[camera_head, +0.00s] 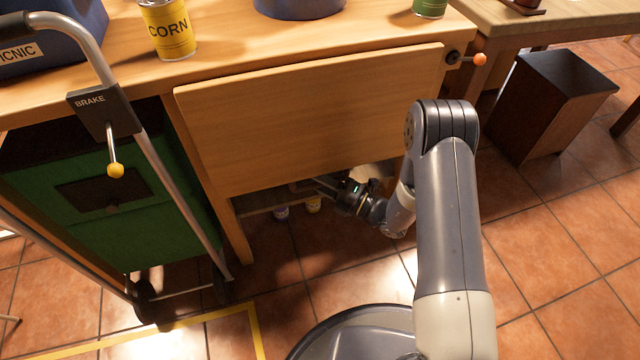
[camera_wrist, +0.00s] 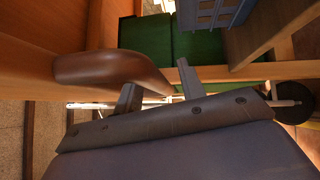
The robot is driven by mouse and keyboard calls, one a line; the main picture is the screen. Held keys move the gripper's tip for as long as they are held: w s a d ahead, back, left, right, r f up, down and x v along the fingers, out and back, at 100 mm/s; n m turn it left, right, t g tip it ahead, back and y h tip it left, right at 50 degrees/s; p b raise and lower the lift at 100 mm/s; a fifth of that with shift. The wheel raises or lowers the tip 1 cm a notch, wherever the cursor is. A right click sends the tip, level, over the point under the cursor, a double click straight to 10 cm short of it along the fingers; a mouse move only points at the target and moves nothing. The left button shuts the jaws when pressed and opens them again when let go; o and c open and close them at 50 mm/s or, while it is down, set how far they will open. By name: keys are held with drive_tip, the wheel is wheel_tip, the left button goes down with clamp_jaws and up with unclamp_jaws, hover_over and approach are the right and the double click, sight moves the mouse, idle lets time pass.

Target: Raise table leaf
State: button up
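The table leaf (camera_head: 310,115) is a wooden panel hanging down from the front edge of the wooden table (camera_head: 225,60). My gripper (camera_head: 322,186) is low at the leaf's bottom edge, partly hidden behind it. In the wrist view my gripper (camera_wrist: 158,82) has its two fingers apart with no object clearly between them. A brown rounded bar (camera_wrist: 105,68), which looks like a handle, lies just beyond the left finger. I cannot tell if they touch. An orange knob on a dark mount (camera_head: 480,59) sits at the leaf's upper right corner.
A cart with a green box (camera_head: 130,220) and a yellow-tipped brake lever (camera_head: 115,170) stands at left. A corn can (camera_head: 168,30) and a blue container (camera_head: 298,6) are on the table. A dark-topped stool (camera_head: 560,85) stands at right. Tiled floor is open in front.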

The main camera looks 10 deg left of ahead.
drive_tip(key=shift+c, duration=0.6)
clamp_jaws()
